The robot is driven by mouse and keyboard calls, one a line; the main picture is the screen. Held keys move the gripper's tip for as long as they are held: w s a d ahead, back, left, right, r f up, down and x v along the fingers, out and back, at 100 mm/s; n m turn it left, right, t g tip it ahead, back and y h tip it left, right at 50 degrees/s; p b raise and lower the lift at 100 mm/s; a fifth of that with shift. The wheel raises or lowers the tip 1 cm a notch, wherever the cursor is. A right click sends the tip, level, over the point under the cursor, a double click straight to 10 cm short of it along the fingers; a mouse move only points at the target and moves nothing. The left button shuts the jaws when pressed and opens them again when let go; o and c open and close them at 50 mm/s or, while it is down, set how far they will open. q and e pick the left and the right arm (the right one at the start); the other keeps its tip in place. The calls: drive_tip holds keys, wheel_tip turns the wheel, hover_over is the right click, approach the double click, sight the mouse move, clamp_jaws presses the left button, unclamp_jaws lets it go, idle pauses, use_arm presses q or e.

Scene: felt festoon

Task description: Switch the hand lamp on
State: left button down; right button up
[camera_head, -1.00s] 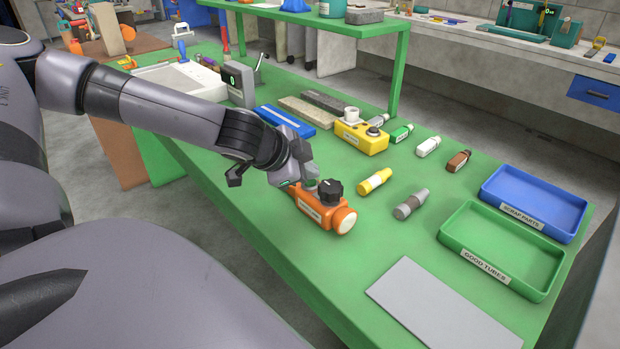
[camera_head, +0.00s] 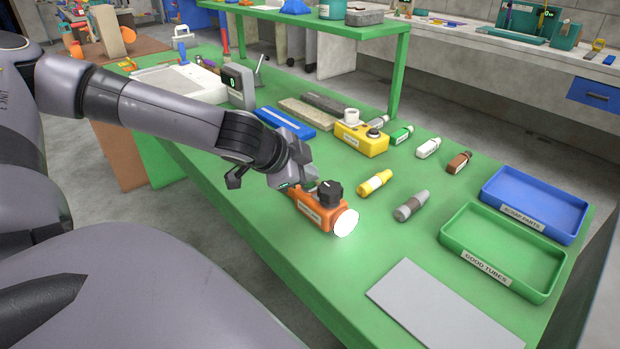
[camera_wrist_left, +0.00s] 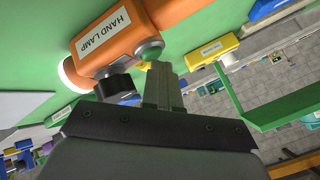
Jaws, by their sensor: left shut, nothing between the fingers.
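The orange hand lamp (camera_head: 319,213) lies on the green table with a black knob (camera_head: 329,193) on top. Its round front lens (camera_head: 346,223) glows bright white and lights the table in front of it. My left gripper (camera_head: 311,184) is shut and empty at the rear top of the lamp, beside the knob. In the left wrist view, the shut fingers (camera_wrist_left: 161,80) are close to the lamp (camera_wrist_left: 110,45) with its HAND LAMP label, next to the black knob (camera_wrist_left: 115,87). I cannot tell whether the fingertips touch the lamp. My right gripper is not in view.
A yellow device (camera_head: 362,138) and several small tubes, such as a yellow one (camera_head: 374,183) and a grey one (camera_head: 411,206), lie beyond the lamp. A green tray (camera_head: 470,283), a blue tray (camera_head: 572,235) and a grey plate (camera_head: 440,310) are to the right.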

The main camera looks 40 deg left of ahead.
sight(306, 190)
use_arm(q)
wheel_tip(306, 190, up, 6)
drive_tip(key=p, duration=0.5)
drive_tip(key=shift+r+p, duration=0.1)
drive_tip(key=shift+p, duration=0.2)
drive_tip(key=shift+s, duration=0.1)
idle(0.3)
